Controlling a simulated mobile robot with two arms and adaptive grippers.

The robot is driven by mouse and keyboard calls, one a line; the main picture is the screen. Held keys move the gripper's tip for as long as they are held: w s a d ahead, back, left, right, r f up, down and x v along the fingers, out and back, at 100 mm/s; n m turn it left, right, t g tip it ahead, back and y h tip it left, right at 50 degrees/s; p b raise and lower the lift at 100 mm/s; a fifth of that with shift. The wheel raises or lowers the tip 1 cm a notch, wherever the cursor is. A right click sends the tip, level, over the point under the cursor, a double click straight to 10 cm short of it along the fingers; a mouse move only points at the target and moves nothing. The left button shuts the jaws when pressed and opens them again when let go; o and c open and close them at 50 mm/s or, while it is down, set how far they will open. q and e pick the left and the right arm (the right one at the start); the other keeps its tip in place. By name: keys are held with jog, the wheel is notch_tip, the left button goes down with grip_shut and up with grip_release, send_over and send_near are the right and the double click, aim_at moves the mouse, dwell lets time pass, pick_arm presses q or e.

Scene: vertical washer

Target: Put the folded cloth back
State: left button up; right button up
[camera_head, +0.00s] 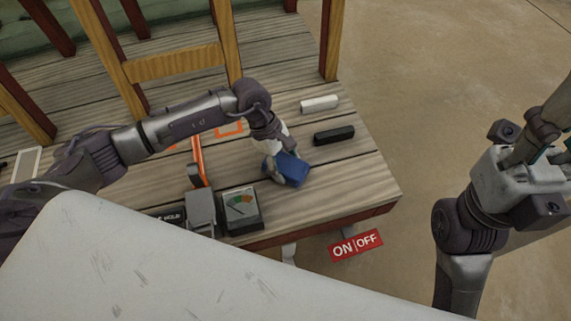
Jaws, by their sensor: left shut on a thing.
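The folded cloth (292,171) is blue and shows at the right part of the wooden table. My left gripper (284,166) is shut on it, with the fingers partly covering its left side. The cloth is low over the boards; I cannot tell whether it touches them. An orange square outline (229,129) is marked on the table, left of and behind the cloth, partly hidden by my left arm. My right gripper (535,145) is at the right edge of the view, away from the table, and its fingers are not clear.
A white block (320,103) and a black block (334,135) lie behind the cloth. A gauge box (242,210) and an orange lever (199,160) stand left of it. Wooden posts (228,45) rise at the back. A red ON/OFF sign (356,245) is off the front edge.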

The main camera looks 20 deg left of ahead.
pick_arm(q)
jog(key=shift+f, duration=0.15)
jog(key=o, duration=1.1)
